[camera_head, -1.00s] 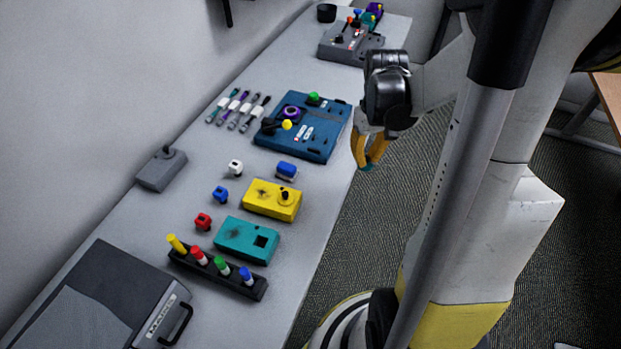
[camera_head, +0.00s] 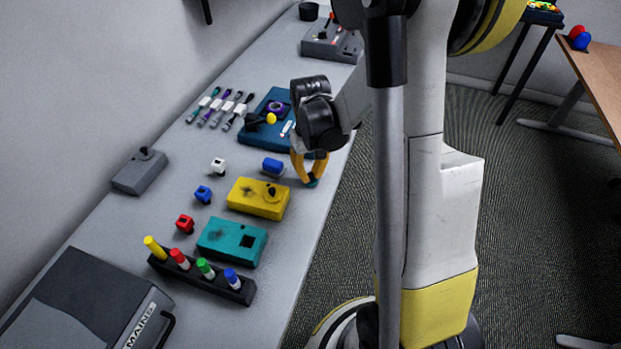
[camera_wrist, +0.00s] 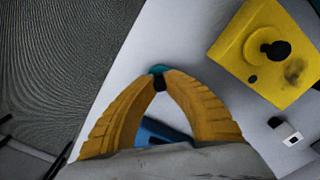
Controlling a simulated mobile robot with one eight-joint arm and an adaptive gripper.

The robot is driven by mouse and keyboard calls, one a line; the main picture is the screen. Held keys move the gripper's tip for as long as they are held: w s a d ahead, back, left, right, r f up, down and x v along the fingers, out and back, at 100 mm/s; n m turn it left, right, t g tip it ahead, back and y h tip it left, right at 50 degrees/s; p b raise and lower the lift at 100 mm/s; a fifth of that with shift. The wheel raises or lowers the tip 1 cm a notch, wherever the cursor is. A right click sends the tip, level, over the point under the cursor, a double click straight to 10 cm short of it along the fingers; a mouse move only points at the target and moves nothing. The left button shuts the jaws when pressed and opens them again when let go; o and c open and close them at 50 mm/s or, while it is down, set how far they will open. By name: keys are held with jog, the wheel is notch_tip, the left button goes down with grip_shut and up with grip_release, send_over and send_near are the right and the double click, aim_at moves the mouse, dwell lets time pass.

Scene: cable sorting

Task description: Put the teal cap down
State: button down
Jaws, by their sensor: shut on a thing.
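My gripper (camera_head: 311,179) has orange-yellow fingers shut on the small teal cap (camera_head: 312,183). In the wrist view the teal cap (camera_wrist: 159,70) shows between the fingertips (camera_wrist: 160,80), with a dark part below it. In the head view the gripper is over the front edge of the grey table (camera_head: 285,240), right of the blue block and the yellow box. The fingers hide part of the cap. I cannot tell its exact height above the table.
A yellow box (camera_head: 258,198) with a black knob, a blue block (camera_head: 273,167) and a teal box (camera_head: 232,240) stand nearby. A dark blue panel (camera_head: 262,134) is behind my gripper. A rack (camera_head: 205,279) holds coloured markers. Bare tabletop runs along the front edge.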

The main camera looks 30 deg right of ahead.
aim_at(310, 174)
jog(key=shift+f, duration=0.25)
jog(key=c, duration=1.5)
grip_release()
jog(key=shift+f, duration=0.15)
notch_tip(310, 174, up, 12)
jog(key=p, duration=0.5)
jog(key=shift+s+a+r+n+t, duration=0.25)
jog(key=shift+s+a+r+t, duration=0.95)
jog(key=shift+s+a+r, duration=0.85)
jog(key=shift+s+a+r+n+t, duration=0.2)
jog(key=shift+s+a+r+t, duration=1.25)
jog(key=shift+a, duration=1)
jog(key=shift+s+a+r+n+t, duration=0.25)
jog(key=shift+s+a+r+t, duration=0.7)
jog(key=shift+s+a+r, duration=1.1)
jog(key=shift+w+a, duration=0.15)
jog(key=shift+a, duration=0.05)
